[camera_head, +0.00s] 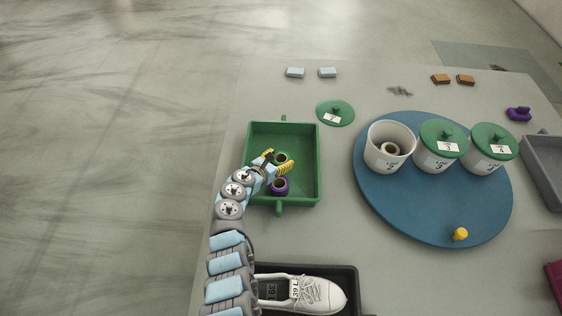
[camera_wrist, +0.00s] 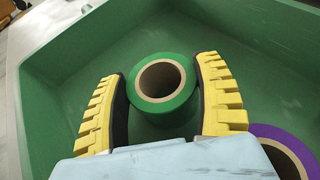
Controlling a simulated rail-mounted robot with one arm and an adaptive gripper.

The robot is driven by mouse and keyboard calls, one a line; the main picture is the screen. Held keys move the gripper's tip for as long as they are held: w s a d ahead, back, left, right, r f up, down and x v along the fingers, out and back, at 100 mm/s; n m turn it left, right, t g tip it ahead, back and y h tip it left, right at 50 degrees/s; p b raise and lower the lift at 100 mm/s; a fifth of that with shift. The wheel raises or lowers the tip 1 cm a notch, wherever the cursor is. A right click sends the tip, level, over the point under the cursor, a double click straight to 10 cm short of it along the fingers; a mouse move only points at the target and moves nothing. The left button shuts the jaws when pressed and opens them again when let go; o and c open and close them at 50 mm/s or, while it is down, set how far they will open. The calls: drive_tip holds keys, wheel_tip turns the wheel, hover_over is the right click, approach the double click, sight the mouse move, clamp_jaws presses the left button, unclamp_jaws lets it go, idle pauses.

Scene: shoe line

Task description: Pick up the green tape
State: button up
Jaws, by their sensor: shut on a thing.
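The green tape (camera_wrist: 162,92) is a roll with a brown core, standing inside the green tray (camera_head: 308,190). In the head view the green tape (camera_head: 282,158) shows between the yellow fingers. My gripper (camera_wrist: 162,98) has one finger on each side of the roll and is shut on it. The wrist view shows the tray floor close around the roll, and I cannot tell whether the roll is off the floor. The gripper body hides the roll's near lower part.
A purple tape roll (camera_head: 280,187) is close beside, in the same tray; the wrist view shows it (camera_wrist: 292,150) at lower right. The tray walls surround both rolls. A blue turntable (camera_head: 440,225) with white pots is to the right. A white shoe (camera_head: 318,294) lies in a dark tray below.

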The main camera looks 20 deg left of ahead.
sight(280, 152)
drive_tip(key=shift+r, duration=0.15)
wheel_tip(280, 152, up, 4)
drive_tip(key=p, duration=0.3)
drive_tip(key=shift+s, duration=0.1)
drive_tip(key=s+d+r+p, duration=0.4)
drive_tip(key=s+r+p, duration=0.3)
drive_tip(key=s, duration=0.6)
drive_tip(key=shift+r, duration=0.9)
drive_tip(key=shift+s, duration=0.1)
drive_tip(key=shift+p, duration=0.3)
